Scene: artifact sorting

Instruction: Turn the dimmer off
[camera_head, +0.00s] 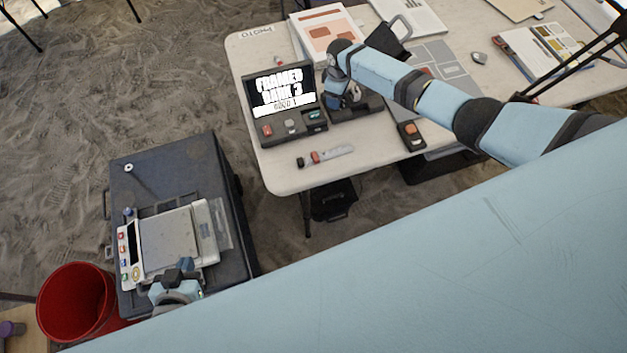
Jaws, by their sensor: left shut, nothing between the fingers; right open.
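A dark console (291,124) stands at the left end of the white table, with a lit screen (281,90) reading "FRAMED BANK 3". A red button, a pale button and a small lit display sit along its front edge. I cannot tell which control is the dimmer. My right gripper (350,96) is over a dark unit (355,111) just right of the console. It is open, its fingers partly hidden by its own body; contact cannot be told. My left gripper (181,269) is shut and empty at the front edge of a flat scale-like device (169,238).
The device rests on a dark case (145,178); a red bucket (76,303) stands left of it. Sand lies between case and table.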

